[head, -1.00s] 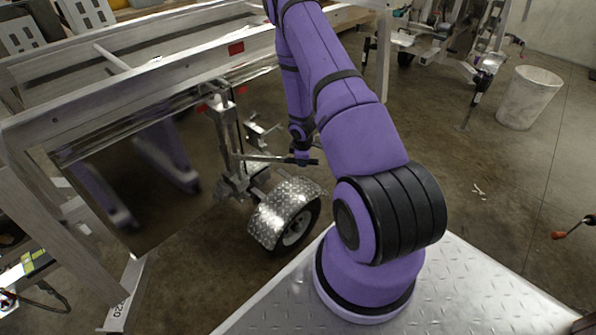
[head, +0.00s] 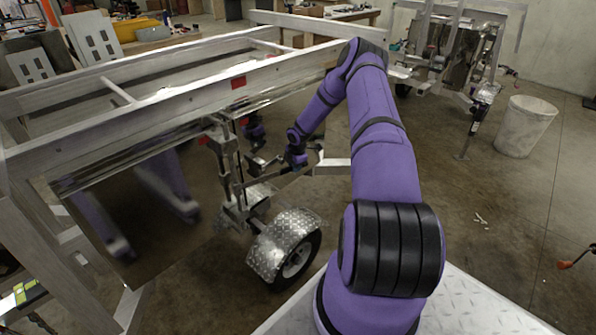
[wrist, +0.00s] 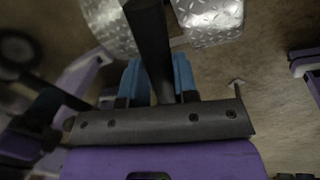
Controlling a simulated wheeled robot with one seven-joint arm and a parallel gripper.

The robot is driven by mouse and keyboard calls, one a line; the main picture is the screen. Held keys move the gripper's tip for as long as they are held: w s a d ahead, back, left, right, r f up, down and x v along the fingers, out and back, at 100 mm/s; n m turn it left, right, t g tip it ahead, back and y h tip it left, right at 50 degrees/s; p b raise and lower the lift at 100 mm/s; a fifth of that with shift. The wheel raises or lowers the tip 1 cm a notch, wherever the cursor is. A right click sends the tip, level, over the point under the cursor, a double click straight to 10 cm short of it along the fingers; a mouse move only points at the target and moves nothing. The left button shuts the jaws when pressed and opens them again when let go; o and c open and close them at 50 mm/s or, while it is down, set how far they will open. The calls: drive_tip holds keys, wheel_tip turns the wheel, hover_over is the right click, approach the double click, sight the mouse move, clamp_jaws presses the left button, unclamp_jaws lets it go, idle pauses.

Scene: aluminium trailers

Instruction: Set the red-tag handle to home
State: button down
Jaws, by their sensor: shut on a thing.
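A dark, straight handle bar (wrist: 150,45) runs between the two blue fingers of my gripper (wrist: 158,82) in the wrist view. The fingers are shut on it, one on each side. In the head view my gripper (head: 281,160) is small, beside the trailer's side mechanism (head: 228,170), above the wheel fender. Small red marks (head: 204,140) show near the top of this mechanism. I cannot tell which mark is the handle's tag. The handle's pivot and much of its length are hard to make out behind my wrist.
The aluminium trailer frame (head: 170,108) stands at the left, with a diamond-plate fender (head: 283,238) and wheel (head: 300,258) below the mechanism. A white bin (head: 524,126) and another trailer (head: 450,55) stand at the back right. The floor at right is mostly clear.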

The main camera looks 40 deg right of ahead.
drive_tip(key=shift+w+d, duration=0.1)
drive_tip(key=shift+w, duration=0.35)
drive_tip(key=c, duration=0.9)
unclamp_jaws()
wheel_tip(320, 180, up, 11)
drive_tip(key=s, duration=0.2)
drive_tip(key=shift+a+f, duration=0.2)
drive_tip(key=shift+a, duration=0.1)
